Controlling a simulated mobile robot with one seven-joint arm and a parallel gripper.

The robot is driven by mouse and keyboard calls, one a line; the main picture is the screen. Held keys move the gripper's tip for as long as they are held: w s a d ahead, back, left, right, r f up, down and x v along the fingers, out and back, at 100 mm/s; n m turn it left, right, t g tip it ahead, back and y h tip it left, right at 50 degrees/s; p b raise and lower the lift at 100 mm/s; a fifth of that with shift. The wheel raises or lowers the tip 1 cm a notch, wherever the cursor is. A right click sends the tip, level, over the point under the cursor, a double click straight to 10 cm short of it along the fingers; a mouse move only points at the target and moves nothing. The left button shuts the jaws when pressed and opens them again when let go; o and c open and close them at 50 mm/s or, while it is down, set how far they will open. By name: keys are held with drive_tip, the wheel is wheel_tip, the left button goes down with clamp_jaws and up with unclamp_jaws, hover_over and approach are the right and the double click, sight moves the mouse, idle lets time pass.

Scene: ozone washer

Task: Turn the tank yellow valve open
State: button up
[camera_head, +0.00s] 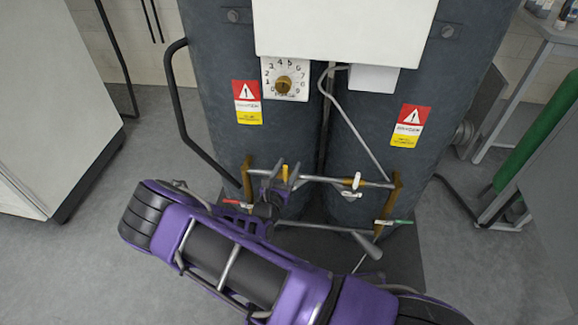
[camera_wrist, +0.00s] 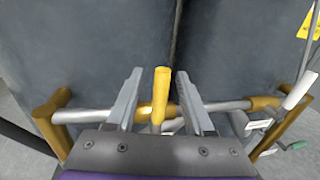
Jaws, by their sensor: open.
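The yellow valve handle (camera_wrist: 160,92) stands upright on a grey pipe in the wrist view. It also shows in the head view (camera_head: 285,174), just above my gripper. My gripper (camera_wrist: 160,95) is open, with one grey finger to the left of the handle and one to the right. Gaps show between the handle and both fingers, so nothing is gripped. In the head view my gripper (camera_head: 277,180) is at the pipework in front of the two dark grey tanks (camera_head: 222,100). My purple arm hides the lower part of the pipework.
The grey pipe (camera_wrist: 220,106) runs sideways between brass fittings. A white-handled valve (camera_head: 352,181), a green-handled valve (camera_head: 400,222) and a red handle (camera_head: 232,202) are nearby. A numbered dial (camera_head: 284,84) and warning labels are above. A black curved handle (camera_head: 178,110) stands at left.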

drive_tip(key=shift+w+d, duration=0.2)
drive_tip(key=shift+w, duration=0.3)
clamp_jaws()
idle(1.2)
